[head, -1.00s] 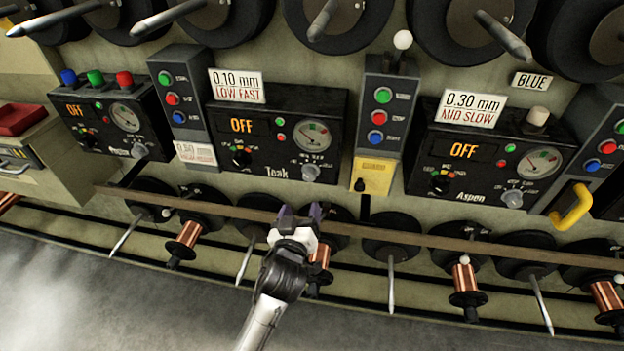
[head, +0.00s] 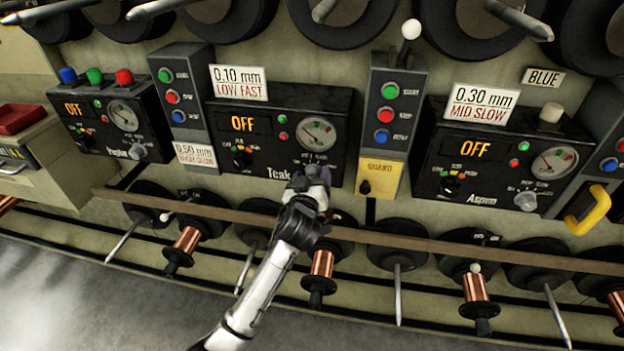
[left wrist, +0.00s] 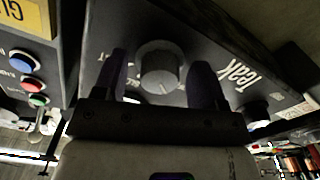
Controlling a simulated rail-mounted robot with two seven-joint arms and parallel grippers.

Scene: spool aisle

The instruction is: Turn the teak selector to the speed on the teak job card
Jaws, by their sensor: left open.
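The Teak panel (head: 262,142) is black and its display reads OFF. A card (head: 239,83) on its top reads 0.10 mm LOW FAST. The panel has a black knob (head: 242,159) with coloured marks at lower left, and a grey knob (left wrist: 160,68) below its gauge. My left gripper (head: 314,172) is at the panel's lower right and covers the grey knob in the head view. In the left wrist view my left gripper (left wrist: 160,85) is open, with one finger on each side of the grey knob; contact cannot be told. My right gripper is not in view.
A button box with a yellow guard plate (head: 379,178) stands right of the Teak panel. The Aspen panel (head: 490,165) is further right. A brown rail (head: 400,236) runs below, with copper spools (head: 322,263) and spindles. Another card (head: 195,154) hangs at the left.

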